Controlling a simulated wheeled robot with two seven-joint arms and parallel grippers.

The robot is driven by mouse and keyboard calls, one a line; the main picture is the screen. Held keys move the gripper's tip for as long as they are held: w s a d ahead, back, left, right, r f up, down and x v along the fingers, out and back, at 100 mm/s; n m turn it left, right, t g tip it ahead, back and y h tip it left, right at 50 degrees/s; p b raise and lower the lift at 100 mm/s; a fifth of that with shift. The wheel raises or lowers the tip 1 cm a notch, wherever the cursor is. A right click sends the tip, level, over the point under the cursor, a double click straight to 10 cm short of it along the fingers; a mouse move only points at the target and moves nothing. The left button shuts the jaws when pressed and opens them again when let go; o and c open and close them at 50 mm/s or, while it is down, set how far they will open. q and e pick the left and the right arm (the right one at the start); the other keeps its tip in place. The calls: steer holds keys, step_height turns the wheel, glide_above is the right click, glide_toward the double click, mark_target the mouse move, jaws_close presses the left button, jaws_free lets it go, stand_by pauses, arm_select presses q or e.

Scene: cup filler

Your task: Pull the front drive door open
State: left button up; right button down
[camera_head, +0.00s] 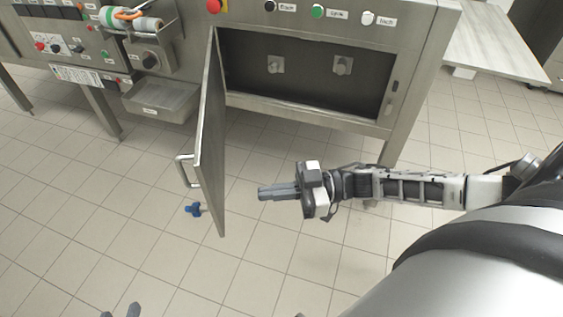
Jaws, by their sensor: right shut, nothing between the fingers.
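The front drive door (212,130) is a grey metal panel hinged at the left of its compartment opening. It stands swung wide out from the machine. Its bar handle (184,170) is on the face turned left. My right gripper (260,192) is shut and empty, to the right of the door and apart from it, pointing left. My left gripper (121,312) shows only as two dark fingertips at the bottom edge, with a gap between them. It is well below the handle and touches nothing in view.
The open compartment (305,75) shows two fittings on its back wall. A metal tray (160,100) juts out left of the door. A small blue object (194,209) shows near the door's lower left. A pale table (490,45) stands at the upper right. The tiled floor in front is largely clear.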

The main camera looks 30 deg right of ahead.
mark_target(212, 199)
steer(key=x, duration=0.9)
